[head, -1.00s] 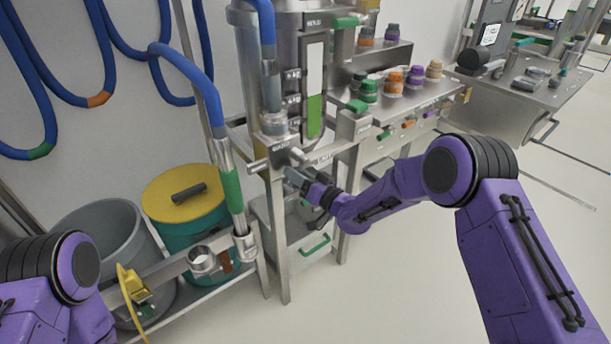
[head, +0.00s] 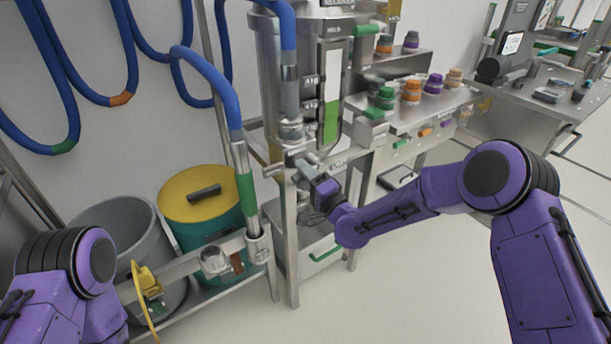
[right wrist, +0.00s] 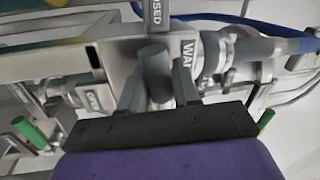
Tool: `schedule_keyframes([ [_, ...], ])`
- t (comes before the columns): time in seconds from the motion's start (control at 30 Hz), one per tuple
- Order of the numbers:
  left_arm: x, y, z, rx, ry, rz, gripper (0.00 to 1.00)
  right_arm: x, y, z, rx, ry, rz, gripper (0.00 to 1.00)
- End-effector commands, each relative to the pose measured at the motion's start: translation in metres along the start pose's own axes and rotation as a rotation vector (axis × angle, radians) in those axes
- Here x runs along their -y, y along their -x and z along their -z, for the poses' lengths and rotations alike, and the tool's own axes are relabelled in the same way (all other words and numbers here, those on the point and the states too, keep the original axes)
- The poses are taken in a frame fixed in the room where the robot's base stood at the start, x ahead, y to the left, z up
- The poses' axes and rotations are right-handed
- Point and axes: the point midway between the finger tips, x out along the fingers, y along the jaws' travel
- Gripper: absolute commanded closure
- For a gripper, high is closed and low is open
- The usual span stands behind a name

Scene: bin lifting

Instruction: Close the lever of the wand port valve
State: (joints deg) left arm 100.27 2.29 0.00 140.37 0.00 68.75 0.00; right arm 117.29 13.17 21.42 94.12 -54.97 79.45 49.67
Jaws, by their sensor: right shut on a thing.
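The wand port valve (head: 292,134) sits on the steel stand below a blue hose with a metal end. My right gripper (head: 305,170) is at the front of this valve, with its arm coming from the right. In the right wrist view, the grey round lever (right wrist: 154,72) stands between the two fingers of the right gripper (right wrist: 158,88), which is shut on it. A label ending in "SED" is just above the lever, and a "WA…" label is to its right. The lever's exact angle is hard to tell.
A yellow-lidded green bin (head: 202,208) and a grey bin (head: 118,240) stand left of the valve. A blue hose (head: 215,85) with a green band hangs in front. A shelf with several coloured knobs (head: 411,90) is at right. The floor at lower right is clear.

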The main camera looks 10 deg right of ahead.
Motion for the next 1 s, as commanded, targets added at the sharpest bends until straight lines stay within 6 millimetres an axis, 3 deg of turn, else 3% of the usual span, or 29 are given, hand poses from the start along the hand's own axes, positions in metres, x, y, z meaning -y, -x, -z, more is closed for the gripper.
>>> schedule_keyframes([
  [0.3,0.0001,0.0009,0.0004,0.000,0.000,0.000,0.57,0.0056,-0.0007,-0.0002,-0.026,-0.137,-0.002,1.00],
  [0.9,0.0001,0.0010,0.0004,0.000,0.000,0.000,0.57,0.0071,-0.0011,0.0001,-0.034,-0.173,-0.001,1.00],
  [0.93,0.0001,0.0010,0.0004,0.000,0.000,0.000,0.57,0.0071,-0.0011,0.0001,-0.034,-0.173,-0.001,0.62],
  [0.97,0.0001,0.0010,0.0004,0.000,0.000,0.000,0.57,0.0071,-0.0011,0.0001,-0.034,-0.173,-0.001,0.53],
  [1.0,0.0001,0.0010,0.0004,0.000,0.000,0.000,0.57,0.0071,-0.0012,0.0001,-0.033,-0.172,-0.001,0.50],
])
